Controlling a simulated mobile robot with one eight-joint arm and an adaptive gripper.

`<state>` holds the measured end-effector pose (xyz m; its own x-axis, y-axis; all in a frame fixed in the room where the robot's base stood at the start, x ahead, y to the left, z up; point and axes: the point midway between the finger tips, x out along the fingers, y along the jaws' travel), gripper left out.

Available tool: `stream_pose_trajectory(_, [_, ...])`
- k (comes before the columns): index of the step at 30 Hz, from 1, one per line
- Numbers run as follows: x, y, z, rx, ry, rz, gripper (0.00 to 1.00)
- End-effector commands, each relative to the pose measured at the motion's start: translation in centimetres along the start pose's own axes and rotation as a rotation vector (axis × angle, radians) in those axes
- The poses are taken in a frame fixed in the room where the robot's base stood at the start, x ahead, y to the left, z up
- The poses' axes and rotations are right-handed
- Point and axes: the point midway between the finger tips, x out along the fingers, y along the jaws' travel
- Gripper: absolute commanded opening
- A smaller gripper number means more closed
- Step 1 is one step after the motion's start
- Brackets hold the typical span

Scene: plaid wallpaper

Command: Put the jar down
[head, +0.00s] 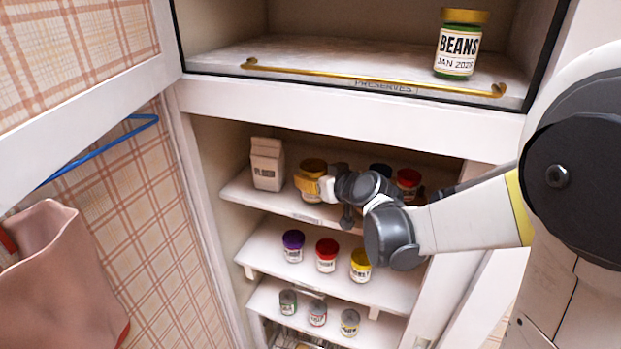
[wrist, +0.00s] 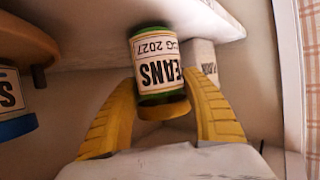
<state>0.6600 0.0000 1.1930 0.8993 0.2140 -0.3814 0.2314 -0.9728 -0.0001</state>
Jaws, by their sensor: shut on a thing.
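The jar (wrist: 158,72) has green glass, a gold lid and a white label reading BEANS with a 2027 date. It appears upside down in the wrist view, between the yellow fingers of my gripper (wrist: 160,92), which is shut on it. In the head view the gold-lidded jar (head: 313,165) is at the upper white shelf (head: 240,190) of the lower cabinet, partly hidden by my gripper (head: 312,187). The jar looks upright there. I cannot tell whether its base touches the shelf.
A flour carton (head: 267,165) stands left of the jar. A red-lidded jar (head: 407,183) and a dark-lidded one (head: 380,171) stand to the right. Lower shelves hold several jars and cans. Another beans jar (head: 457,45) stands above, behind a brass rail (head: 375,80).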

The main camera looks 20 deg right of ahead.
Motion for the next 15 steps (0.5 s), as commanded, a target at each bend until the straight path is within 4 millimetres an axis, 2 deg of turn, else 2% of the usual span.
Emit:
stream_pose_trajectory(9, [0.09, 0.01, 0.27, 0.0, 0.0, 0.0, 0.14])
stream_pose_trajectory(10, [0.1, 0.0, 0.31, 0.0, 0.0, 0.0, 0.56])
stream_pose_trajectory(12, [0.06, 0.0, 0.21, 0.0, 0.0, 0.0, 0.75])
stream_pose_trajectory(15, [0.05, 0.0, 0.19, 0.0, 0.0, 0.0, 0.75])
